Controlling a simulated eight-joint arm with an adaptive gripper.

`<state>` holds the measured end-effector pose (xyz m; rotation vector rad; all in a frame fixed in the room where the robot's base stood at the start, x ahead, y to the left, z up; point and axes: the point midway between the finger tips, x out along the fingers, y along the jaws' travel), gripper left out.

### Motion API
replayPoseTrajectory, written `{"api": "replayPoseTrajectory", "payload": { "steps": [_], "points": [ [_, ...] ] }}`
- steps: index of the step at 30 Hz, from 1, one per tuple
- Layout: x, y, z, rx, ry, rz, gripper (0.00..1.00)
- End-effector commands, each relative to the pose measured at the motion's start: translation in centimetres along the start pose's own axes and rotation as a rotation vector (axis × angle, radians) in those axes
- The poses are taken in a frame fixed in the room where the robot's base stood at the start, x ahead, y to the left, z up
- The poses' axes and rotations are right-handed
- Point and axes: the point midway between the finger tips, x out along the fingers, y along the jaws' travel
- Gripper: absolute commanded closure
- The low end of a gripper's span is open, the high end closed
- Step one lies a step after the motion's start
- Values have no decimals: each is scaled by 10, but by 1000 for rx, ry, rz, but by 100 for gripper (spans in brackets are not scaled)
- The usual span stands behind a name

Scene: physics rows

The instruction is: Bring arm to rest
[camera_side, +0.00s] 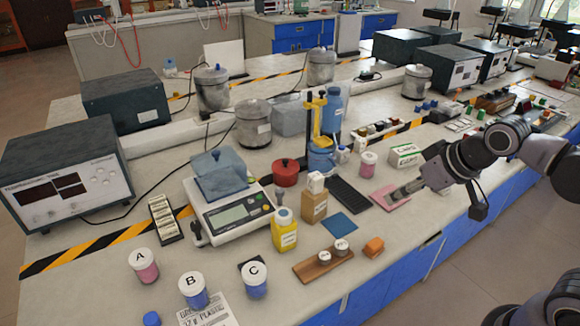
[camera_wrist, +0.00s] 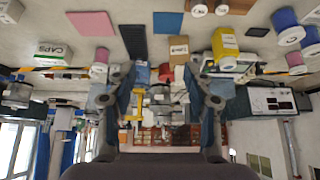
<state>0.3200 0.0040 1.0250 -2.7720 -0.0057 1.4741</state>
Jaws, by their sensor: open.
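My gripper (camera_side: 402,191) reaches in from the right in the side view, above the bench near the pink mat (camera_side: 388,197). In the wrist view my gripper (camera_wrist: 165,78) has its two fingers spread apart with nothing held between them. The wrist view looks across the bench with the scene upside down. The pink mat also shows in the wrist view (camera_wrist: 91,23), to the left of the fingers. From the side view I cannot tell exactly how high the fingers are above the mat.
The white CAPS box (camera_side: 405,155), black keyboard-like strip (camera_side: 349,194) and pink-labelled jar (camera_side: 368,164) stand near my gripper. A scale (camera_side: 238,213), yellow bottle (camera_side: 284,232) and jars A (camera_side: 143,265), B (camera_side: 193,291) and C (camera_side: 254,280) are farther left. Bench space at the front right is clear.

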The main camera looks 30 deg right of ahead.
Motion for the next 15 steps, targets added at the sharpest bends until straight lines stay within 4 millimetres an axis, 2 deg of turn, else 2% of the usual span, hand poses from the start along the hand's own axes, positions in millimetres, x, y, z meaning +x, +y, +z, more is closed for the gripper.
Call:
{"api": "replayPoseTrajectory", "payload": {
  "steps": [3, 6, 15],
  "points": [
    [1, 3, 16, 1, 19, 3, 48],
    [1, 4, 22, 0, 26, 4, 48],
    [1, 4, 22, 0, 28, 4, 48]
  ]
}}
